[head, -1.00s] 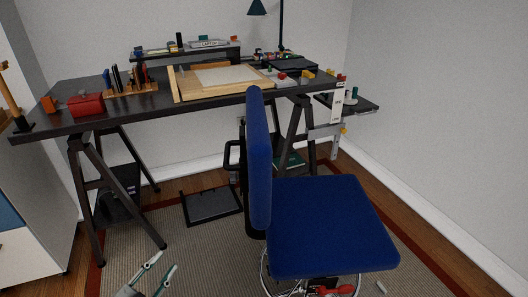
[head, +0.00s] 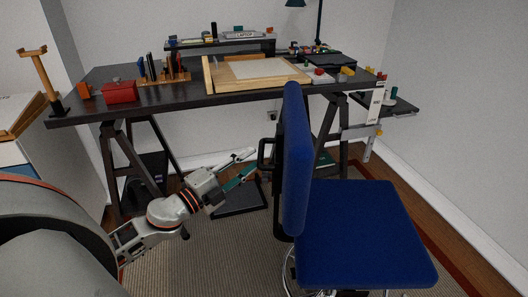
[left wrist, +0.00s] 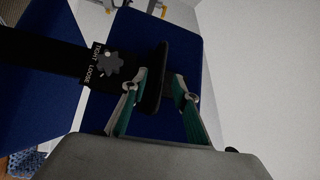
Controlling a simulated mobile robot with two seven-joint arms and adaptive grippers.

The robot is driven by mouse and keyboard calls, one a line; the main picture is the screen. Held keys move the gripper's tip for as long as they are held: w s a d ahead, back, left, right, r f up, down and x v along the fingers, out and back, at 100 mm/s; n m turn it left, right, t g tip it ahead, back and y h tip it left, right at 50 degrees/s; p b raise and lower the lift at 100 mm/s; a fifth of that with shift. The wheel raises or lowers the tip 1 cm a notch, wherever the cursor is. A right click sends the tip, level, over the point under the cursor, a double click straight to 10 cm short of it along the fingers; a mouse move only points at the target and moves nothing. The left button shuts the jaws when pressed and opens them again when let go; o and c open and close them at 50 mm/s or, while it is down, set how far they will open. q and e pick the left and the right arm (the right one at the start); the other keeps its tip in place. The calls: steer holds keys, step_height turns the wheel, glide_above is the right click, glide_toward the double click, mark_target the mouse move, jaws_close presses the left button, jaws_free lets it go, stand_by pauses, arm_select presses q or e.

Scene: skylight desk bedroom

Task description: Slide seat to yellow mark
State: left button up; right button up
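The blue chair has a flat seat (head: 365,235) and an upright backrest (head: 297,160), with a black bracket and handle (head: 265,152) on the backrest's left side. My left gripper (head: 252,160) is just left of this handle, its fingers pointing at it. In the left wrist view the gripper (left wrist: 159,78) is open, with a black bar (left wrist: 153,80) between or just beyond its green-padded fingers; contact is unclear. A dark knob (left wrist: 110,65) marked TIGHT and LOOSE is beside it. A small yellow piece (head: 379,131) shows at the desk's right end; whether it is the mark is unclear. My right gripper is out of view.
The black desk (head: 200,99) on trestle legs stands behind the chair. A black tray-like thing (head: 238,200) lies on the woven rug below my left gripper. A white wall (head: 470,120) closes off the right.

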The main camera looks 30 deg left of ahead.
mark_target(261, 150)
arm_select(q)
steer(key=shift+p+x, duration=0.4)
steer(key=shift+x, duration=2.1)
jaws_close()
